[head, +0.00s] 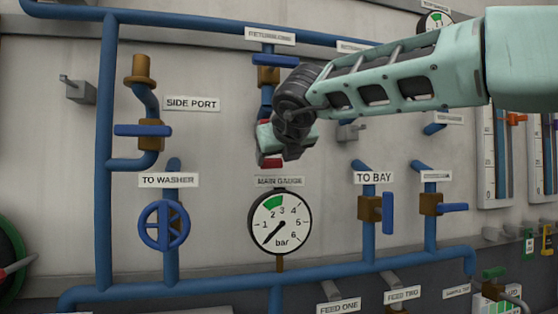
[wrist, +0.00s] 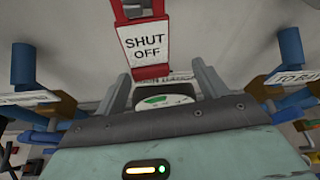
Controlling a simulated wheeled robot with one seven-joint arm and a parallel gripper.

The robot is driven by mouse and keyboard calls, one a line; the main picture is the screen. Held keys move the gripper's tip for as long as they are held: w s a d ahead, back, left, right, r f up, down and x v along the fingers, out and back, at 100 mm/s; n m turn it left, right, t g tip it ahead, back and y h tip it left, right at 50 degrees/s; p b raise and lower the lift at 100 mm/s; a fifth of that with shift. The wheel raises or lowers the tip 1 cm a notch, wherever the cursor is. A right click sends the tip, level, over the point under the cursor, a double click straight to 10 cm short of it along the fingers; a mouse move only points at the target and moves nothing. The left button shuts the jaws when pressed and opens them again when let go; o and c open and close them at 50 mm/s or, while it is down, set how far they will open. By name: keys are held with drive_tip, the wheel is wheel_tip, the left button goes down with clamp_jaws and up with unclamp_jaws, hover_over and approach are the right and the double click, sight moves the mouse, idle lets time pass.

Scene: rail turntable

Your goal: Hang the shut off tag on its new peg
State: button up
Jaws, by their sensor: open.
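The shut off tag is a white plate with black "SHUT OFF" lettering in a red frame. In the wrist view the tag (wrist: 145,42) is upright against the wall, its lower red edge between or just beyond the fingertips. My gripper (wrist: 160,72) is open, one finger on each side of that edge, with no grip visible. In the head view my gripper (head: 278,146) is above the main gauge, and part of the red tag (head: 270,161) shows beneath it. What holds the tag's top is unclear. Grey pegs stand on the wall at left (head: 78,90) and right of my gripper (head: 350,131).
Blue pipes (head: 105,180) with valves frame the wall panel. The main gauge (head: 280,222) is below my gripper, and a blue handwheel (head: 163,226) is at lower left. The "TO BAY" valve (head: 370,207) is at lower right.

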drive_tip(key=b+v, duration=0.3)
drive_tip(key=v, duration=1.2)
drive_tip(key=shift+s+b, duration=0.3)
drive_tip(key=shift+b, duration=0.1)
drive_tip(key=shift+r, duration=0.1)
drive_tip(key=a+f+n+y, duration=0.55)
drive_tip(key=f+n, duration=0.45)
drive_tip(key=n, duration=0.6)
drive_tip(key=s+a+f+n+g, duration=0.1)
drive_tip(key=s+f+n+g, duration=0.25)
drive_tip(key=f+n, duration=0.35)
drive_tip(key=s+a+f+n+g, duration=0.15)
drive_tip(key=s+f+n, duration=0.3)
drive_tip(key=f, duration=0.45)
drive_tip(key=s+d+f+n+g+h, duration=0.3)
drive_tip(key=s+d+f+n+g, duration=0.1)
drive_tip(key=s+d+f, duration=0.5)
drive_tip(key=s+d+f+n+g+h, duration=0.4)
drive_tip(key=s+d+f+n, duration=0.3)
drive_tip(key=f, duration=0.7)
drive_tip(key=s+d, duration=0.2)
drive_tip(key=d, duration=0.2)
drive_tip(key=shift+s+d, duration=0.15)
drive_tip(key=shift+s, duration=0.05)
